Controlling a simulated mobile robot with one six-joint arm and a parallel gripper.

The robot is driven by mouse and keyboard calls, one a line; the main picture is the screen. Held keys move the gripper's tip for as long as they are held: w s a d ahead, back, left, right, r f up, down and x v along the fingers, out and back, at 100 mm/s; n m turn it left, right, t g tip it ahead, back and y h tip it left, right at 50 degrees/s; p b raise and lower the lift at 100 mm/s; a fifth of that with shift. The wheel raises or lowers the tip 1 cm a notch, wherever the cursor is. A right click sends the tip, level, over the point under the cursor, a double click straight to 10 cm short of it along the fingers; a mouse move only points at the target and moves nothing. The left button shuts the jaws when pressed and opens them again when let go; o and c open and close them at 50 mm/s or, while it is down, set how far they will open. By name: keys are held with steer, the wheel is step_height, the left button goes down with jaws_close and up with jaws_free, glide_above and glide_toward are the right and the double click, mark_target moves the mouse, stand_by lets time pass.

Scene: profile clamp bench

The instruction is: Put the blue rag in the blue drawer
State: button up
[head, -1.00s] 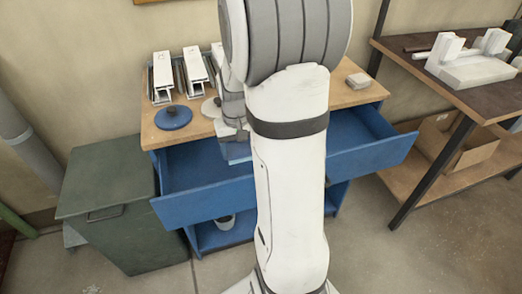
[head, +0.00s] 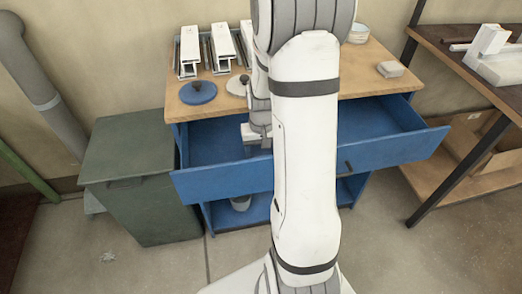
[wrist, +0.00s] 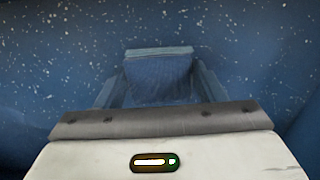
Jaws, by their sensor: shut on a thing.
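The blue drawer (head: 212,180) is the wide drawer of the blue bench and stands open. In the head view my gripper (head: 258,144) is down inside the drawer opening, left of the middle, partly behind my arm. In the wrist view my gripper (wrist: 158,80) is shut on the blue rag (wrist: 158,78), which shows as a folded blue piece between the two fingers. Speckled blue surface fills the view around it. I cannot tell whether the rag touches the drawer floor. The rag is not clearly visible in the head view.
The wooden bench top (head: 360,85) carries metal profiles (head: 191,50), a blue disc (head: 198,92) and a small block (head: 390,69). A green bin (head: 140,180) stands left of the bench. A dark shelf (head: 470,60) stands at the right. The drawer's right part is clear.

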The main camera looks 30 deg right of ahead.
mark_target(262, 152)
steer(key=o, duration=1)
steer(key=shift+f, duration=0.1)
step_height(262, 152, up, 11)
steer(key=p, duration=0.2)
steer(key=s+a+r+n, duration=0.1)
steer(key=s+a+r, duration=0.1)
steer(key=s+a, duration=0.2)
steer(key=s+a+r+n+t, duration=0.1)
steer(key=s+a+r, duration=0.2)
steer(key=s+a, duration=0.1)
steer(key=s+a+r+n+t, duration=0.1)
steer(key=s+a+r, duration=0.2)
steer(key=s+a, duration=0.1)
steer(key=shift+s+a, duration=0.35)
steer(key=shift+s, duration=0.2)
